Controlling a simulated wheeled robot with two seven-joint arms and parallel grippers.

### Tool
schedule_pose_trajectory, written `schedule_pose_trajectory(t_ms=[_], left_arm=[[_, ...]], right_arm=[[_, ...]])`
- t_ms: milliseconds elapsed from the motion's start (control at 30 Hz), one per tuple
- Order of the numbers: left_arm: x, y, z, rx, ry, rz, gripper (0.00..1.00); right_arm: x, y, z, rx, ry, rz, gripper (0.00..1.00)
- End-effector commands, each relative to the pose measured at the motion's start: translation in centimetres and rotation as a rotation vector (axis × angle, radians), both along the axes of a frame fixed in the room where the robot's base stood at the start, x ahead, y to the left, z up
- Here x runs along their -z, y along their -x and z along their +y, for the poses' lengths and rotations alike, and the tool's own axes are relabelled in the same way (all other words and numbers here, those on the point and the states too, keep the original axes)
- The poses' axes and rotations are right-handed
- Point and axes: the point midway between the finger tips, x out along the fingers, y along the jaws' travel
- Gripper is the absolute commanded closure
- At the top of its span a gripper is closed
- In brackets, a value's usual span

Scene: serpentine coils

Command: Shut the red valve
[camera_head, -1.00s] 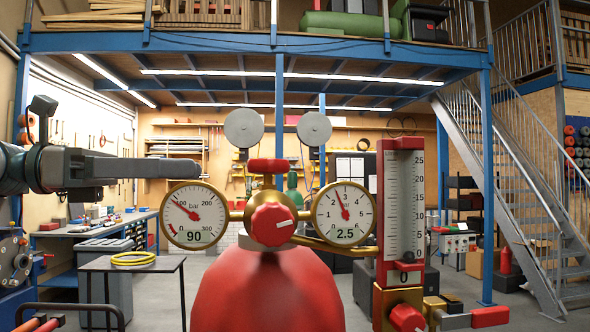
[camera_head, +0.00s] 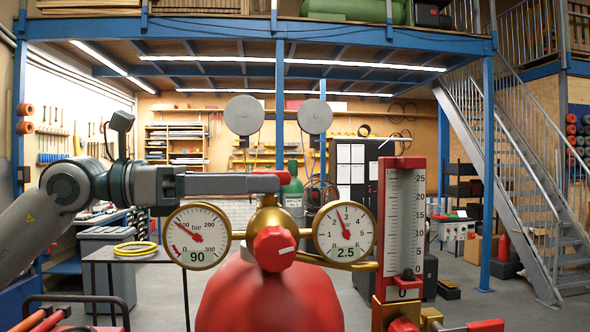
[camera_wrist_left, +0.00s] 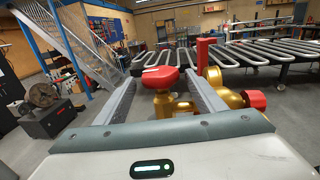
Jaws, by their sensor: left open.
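The red valve (camera_head: 266,178) is the knob on top of the brass fitting of a red gas cylinder (camera_head: 268,300). My left gripper (camera_head: 280,184) reaches it level from the left, and its near finger hides much of the valve in the head view. In the left wrist view the valve (camera_wrist_left: 160,77) lies between the tips of the two open fingers, which stand apart from it on both sides. The right gripper is not in view.
The left gauge (camera_head: 196,236) reads 90 and the right gauge (camera_head: 345,233) reads 2.5. They flank the valve closely. A tall flowmeter (camera_head: 405,220) stands to the right, its dark float near the bottom. A table with a yellow hose (camera_head: 136,249) is behind left.

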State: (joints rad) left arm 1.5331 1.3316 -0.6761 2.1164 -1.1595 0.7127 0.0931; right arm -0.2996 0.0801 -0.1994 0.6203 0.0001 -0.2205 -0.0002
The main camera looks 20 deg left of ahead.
Motion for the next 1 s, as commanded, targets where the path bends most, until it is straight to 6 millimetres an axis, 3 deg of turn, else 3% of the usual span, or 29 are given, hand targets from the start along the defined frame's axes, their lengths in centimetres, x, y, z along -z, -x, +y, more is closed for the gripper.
schedule_pose_trajectory(t_ms=[200,400,833,1000], left_arm=[[-0.4,-2.2,-3.1,0.004,-0.001,-0.001,0.37],[-0.2,-3.6,-4.6,0.002,0.000,0.000,0.37],[0.0,-4.0,-5.2,0.000,-0.001,-0.001,0.37],[0.0,-4.0,-5.1,0.000,-0.001,-0.001,0.75]], right_arm=[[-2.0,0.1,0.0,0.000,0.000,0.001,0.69],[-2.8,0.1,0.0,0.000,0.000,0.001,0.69],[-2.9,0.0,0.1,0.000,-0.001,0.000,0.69],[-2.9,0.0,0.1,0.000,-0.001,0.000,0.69]])
